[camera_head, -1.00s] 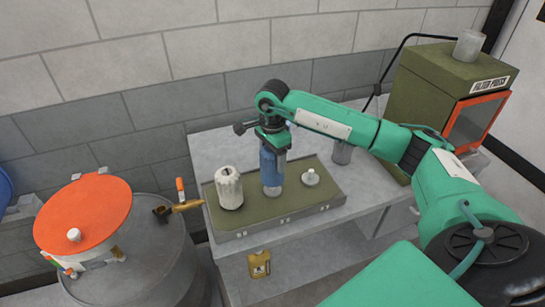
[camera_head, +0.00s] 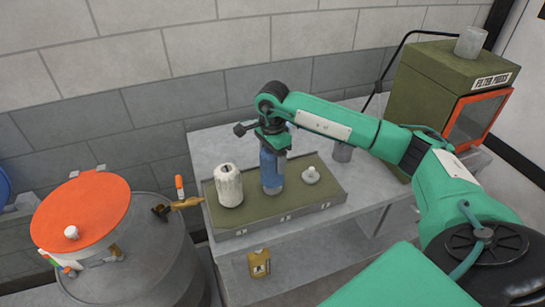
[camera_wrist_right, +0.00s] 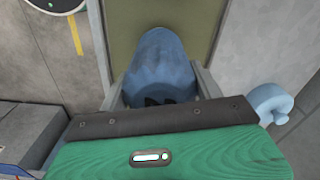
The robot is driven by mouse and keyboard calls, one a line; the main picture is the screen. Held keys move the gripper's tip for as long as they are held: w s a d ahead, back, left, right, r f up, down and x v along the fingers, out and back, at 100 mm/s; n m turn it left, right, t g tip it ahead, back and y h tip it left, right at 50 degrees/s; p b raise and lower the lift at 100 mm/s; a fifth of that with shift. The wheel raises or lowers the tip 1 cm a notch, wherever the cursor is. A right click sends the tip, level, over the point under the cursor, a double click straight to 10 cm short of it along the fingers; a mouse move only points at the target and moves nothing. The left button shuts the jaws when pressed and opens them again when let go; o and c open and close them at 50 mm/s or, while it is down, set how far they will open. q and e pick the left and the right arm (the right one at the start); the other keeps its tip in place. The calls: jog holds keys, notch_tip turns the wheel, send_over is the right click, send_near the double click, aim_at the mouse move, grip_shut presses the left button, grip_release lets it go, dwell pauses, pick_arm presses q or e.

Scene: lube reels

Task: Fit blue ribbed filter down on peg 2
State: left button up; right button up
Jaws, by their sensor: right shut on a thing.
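The blue ribbed filter (camera_head: 271,170) stands upright at the middle position of the olive tray (camera_head: 240,222), between the white ribbed filter and a bare pale peg. My right gripper (camera_head: 273,146) is above it, pointing down, shut on its upper part. In the right wrist view the blue filter (camera_wrist_right: 163,68) sits between the two fingers. The filter's lower end is at the middle peg, which is hidden; I cannot tell if it is fully seated. My left gripper is not in view.
A white ribbed filter (camera_head: 228,186) stands left on the tray, and a pale peg (camera_head: 311,175) is at right. A yellow can (camera_head: 259,262) is below.

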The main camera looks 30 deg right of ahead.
jog(key=shift+f+b, duration=1.3)
jog(key=shift+f, duration=0.3)
jog(key=o, duration=1.5)
jog(key=shift+r, duration=0.1)
jog(key=shift+r, duration=0.3)
notch_tip(320, 180, up, 13)
jog(key=b, duration=0.3)
jog(key=shift+b, duration=0.3)
